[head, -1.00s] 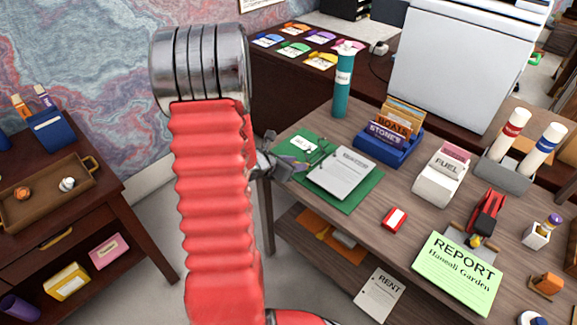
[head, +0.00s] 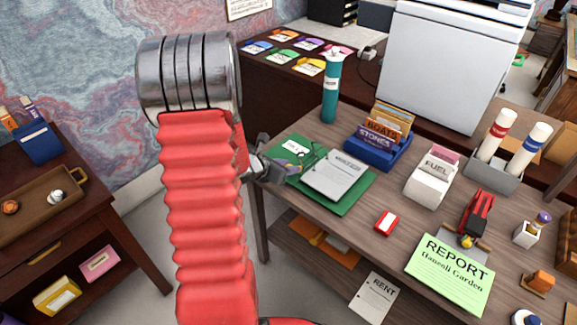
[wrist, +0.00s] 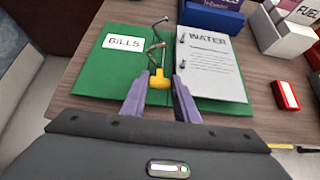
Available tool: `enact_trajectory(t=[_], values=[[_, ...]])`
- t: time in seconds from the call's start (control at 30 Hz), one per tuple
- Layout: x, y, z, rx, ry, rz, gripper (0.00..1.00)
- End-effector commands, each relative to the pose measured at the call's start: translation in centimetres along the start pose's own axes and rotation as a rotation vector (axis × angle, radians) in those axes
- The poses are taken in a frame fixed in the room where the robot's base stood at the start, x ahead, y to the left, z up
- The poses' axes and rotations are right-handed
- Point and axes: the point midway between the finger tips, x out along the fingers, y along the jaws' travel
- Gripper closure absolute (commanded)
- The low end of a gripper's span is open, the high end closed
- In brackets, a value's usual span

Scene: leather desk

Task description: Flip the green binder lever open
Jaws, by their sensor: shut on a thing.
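The green binder (head: 345,205) lies open at the left end of the wooden desk. In the wrist view its green cover (wrist: 92,80) bears a BILLS label, and a white WATER page (wrist: 212,68) lies on the right side. Metal rings and a bent metal lever arm stand along the middle. The lever's yellow tab (wrist: 160,84) sits between the purple fingers of my gripper (wrist: 159,78), which is shut on it. In the head view my gripper (head: 280,172) reaches the binder's left part from the desk edge. The tab is too small to make out there.
A blue card box (head: 378,150) and a teal bottle (head: 331,90) stand behind the binder. A red box (head: 386,222), a FUEL holder (head: 432,182) and a green REPORT sheet (head: 450,276) lie to the right. A side table with a tray (head: 40,205) is at left.

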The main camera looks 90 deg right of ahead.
Motion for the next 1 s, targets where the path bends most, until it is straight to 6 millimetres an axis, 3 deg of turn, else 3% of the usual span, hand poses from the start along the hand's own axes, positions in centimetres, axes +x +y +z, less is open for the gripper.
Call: enact_trajectory(t=[0.57, 0.6, 0.83, 1.0], values=[[0.03, -0.05, 0.22, 0.002, -0.004, -0.001, 1.0], [0.03, -0.06, 0.23, 0.002, -0.004, -0.001, 0.7], [0.05, -0.09, 0.14, 0.002, -0.002, -0.002, 0.54], [0.07, -0.12, 0.1, 0.002, -0.001, -0.002, 0.53]])
